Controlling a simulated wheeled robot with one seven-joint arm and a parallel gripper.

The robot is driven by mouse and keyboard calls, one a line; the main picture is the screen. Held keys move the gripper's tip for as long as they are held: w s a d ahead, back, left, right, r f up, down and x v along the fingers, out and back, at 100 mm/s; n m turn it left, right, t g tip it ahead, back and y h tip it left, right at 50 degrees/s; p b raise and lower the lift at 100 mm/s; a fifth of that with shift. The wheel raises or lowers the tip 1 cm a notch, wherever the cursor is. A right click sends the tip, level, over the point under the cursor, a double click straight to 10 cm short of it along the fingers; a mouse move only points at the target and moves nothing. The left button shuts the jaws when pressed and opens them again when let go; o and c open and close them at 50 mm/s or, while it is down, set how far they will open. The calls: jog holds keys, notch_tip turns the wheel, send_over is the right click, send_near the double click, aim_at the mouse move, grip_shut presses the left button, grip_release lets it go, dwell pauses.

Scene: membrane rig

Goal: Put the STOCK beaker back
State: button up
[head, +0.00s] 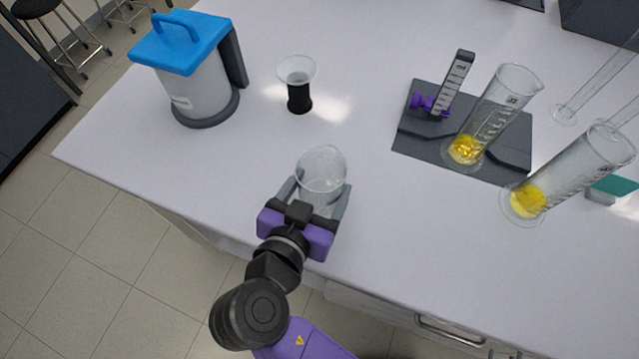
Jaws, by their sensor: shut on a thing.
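A clear glass beaker (321,170) is between the fingers of my gripper (318,196), near the front edge of the white bench in the head view. My gripper is shut on it, with one finger at each side. The beaker looks empty, and its lower part is partly hidden by the gripper. I cannot read a STOCK label on it. From this view I cannot tell whether its base touches the bench.
A blue-lidded container (195,85) stands back left, beside a black-based cup (298,85). A dark rig plate (410,145) with a scale post (453,85) stands right. Two cylinders with yellow contents (466,149) (530,200) stand there. The bench middle is clear.

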jog(key=shift+f, duration=0.2)
jog(key=o, duration=1.7)
jog(key=shift+c, duration=0.2)
jog(key=shift+r, duration=0.15)
jog(key=shift+s+r, duration=0.1)
jog(key=shift+r, duration=0.05)
jog(key=b+v, duration=0.1)
jog(key=v, duration=1)
jog(key=shift+s+a+r, duration=0.15)
jog(key=shift+s, duration=0.15)
